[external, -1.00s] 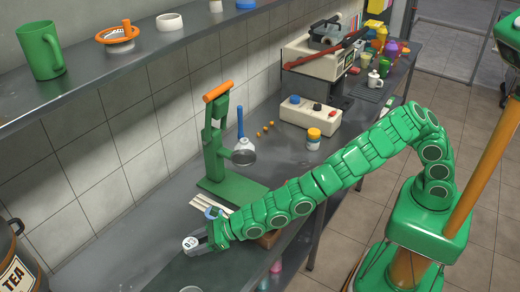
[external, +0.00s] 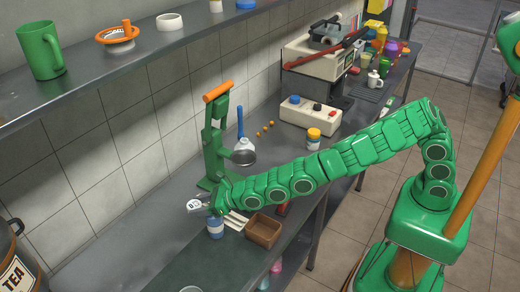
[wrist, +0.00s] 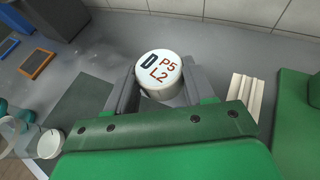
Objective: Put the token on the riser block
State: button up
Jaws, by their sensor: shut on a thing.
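The token (external: 193,206) is a white round piece held at the tip of my gripper (external: 202,208). I cannot pick out the riser block with certainty in either view.
An orange-framed slate (wrist: 38,62) is far left. The counter behind the token is clear.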

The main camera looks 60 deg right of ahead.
jog(key=d+r+m+h, duration=0.3)
jog(key=d+r, duration=0.1)
jog(key=d, duration=0.7)
jog(key=w+d+r+m+t+h, duration=0.1)
jog(key=d+r+m+h, duration=0.25)
jog(key=d, duration=0.85)
jog(key=d+r+m+h, duration=0.3)
jog(key=d+h, duration=0.1)
jog(key=d, duration=0.7)
jog(key=s+d+f+m+g+h, duration=0.1)
jog(key=s+d+m+g+h, duration=0.35)
jog(key=s+d, duration=0.9)
jog(key=s+d+m+g+h, duration=0.4)
jog(key=s+d, duration=0.7)
jog(key=d, duration=0.6)
jog(key=m+t, duration=0.1)
send_over(314, 134)
jog(key=f, duration=0.5)
jog(key=s+f, duration=0.1)
jog(key=f, duration=0.2)
jog(key=shift+f, duration=0.35)
jog(key=shift+w+d+f, duration=0.15)
jog(key=shift+w+f, duration=0.4)
jog(key=shift+f, duration=1.65)
